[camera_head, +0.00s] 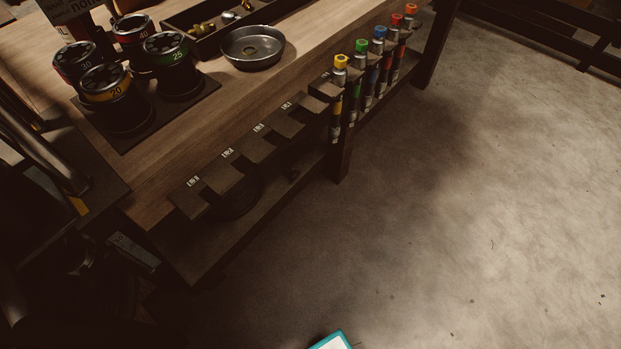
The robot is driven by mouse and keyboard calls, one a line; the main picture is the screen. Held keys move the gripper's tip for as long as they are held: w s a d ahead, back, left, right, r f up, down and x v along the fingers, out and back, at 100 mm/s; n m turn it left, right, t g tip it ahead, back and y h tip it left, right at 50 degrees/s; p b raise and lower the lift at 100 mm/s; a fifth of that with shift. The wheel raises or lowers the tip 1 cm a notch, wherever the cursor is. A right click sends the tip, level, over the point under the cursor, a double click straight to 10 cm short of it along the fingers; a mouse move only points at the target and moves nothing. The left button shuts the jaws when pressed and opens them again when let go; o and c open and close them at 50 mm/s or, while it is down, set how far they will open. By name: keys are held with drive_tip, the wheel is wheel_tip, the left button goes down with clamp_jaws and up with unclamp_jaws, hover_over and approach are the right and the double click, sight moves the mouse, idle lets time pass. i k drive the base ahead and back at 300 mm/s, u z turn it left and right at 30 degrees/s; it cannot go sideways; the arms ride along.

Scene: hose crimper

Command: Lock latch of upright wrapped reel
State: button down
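I see no upright wrapped reel and no latch that I can make out in the head view. A dark round shape (236,197) lies on the lower shelf under the workbench, too dim to tell what it is. A teal-edged object (332,341) with a pale face is cut off at the bottom edge; I cannot tell what it is. My gripper is not in view.
A wooden workbench (215,110) fills the upper left. It carries numbered dies (165,62) on a dark plate, a round metal dish (253,48) and a parts tray. Colour-capped tubes (340,90) hang along its front edge. Concrete floor (480,200) is clear at right.

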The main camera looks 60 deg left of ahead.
sight(294, 173)
drive_tip(key=u, duration=0.55)
drive_tip(key=i, duration=0.9)
drive_tip(key=u, duration=0.85)
